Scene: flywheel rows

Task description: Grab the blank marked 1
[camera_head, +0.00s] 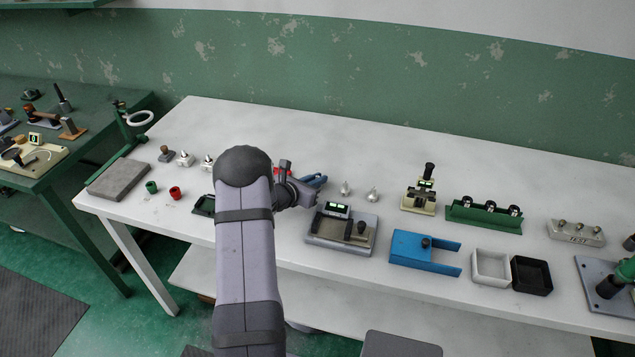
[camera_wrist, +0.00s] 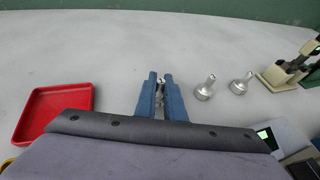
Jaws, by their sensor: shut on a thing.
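My gripper (camera_wrist: 160,77) has blue fingers and is shut on a small silver metal part (camera_wrist: 160,84), mostly hidden between them. In the head view my gripper (camera_head: 318,179) is over the middle of the white table, and the held part cannot be made out. Two silver blanks with wide bases and thin stems stand to the right of the fingers: a nearer one (camera_wrist: 204,91) and a farther one (camera_wrist: 241,86). In the head view they are the left blank (camera_head: 345,189) and the right blank (camera_head: 372,195). No number can be read on any of them.
A red tray (camera_wrist: 38,98) lies left of my gripper. A grey device with a display (camera_head: 340,232) and a cream press (camera_head: 419,192) are to the right. More pale parts (camera_head: 185,159) stand left of my arm. The table behind my gripper is clear.

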